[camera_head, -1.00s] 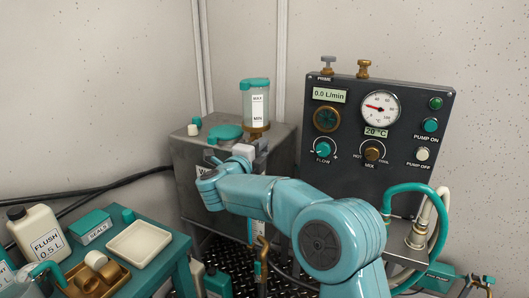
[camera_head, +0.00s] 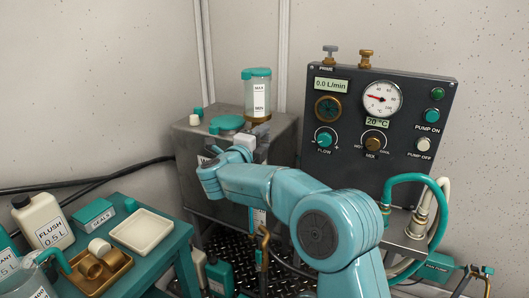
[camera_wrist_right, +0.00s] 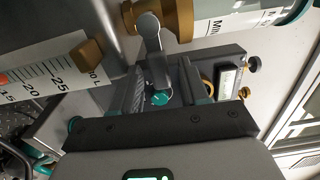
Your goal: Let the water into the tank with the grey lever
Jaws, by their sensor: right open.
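The grey lever (camera_wrist_right: 153,55) hangs from a brass valve (camera_wrist_right: 172,16) in the right wrist view. My right gripper (camera_wrist_right: 163,88) is open, and the lever's free end lies between its two fingers. I cannot tell whether they touch it. In the head view my right gripper (camera_head: 252,151) is at the tank front, below the clear header bottle (camera_head: 257,96), and largely hides the lever. The grey metal tank (camera_head: 281,134) has a level gauge, whose scale strip (camera_wrist_right: 38,75) shows in the wrist view. My left gripper is not in view.
The control panel (camera_head: 405,165) stands right of the tank, its display reading 0.0 L/min. Teal and white hoses (camera_head: 432,212) curve beside it. A teal bench (camera_head: 160,260) at left holds a flush bottle (camera_head: 42,222), a white tray (camera_head: 141,231) and a brown tray (camera_head: 101,284).

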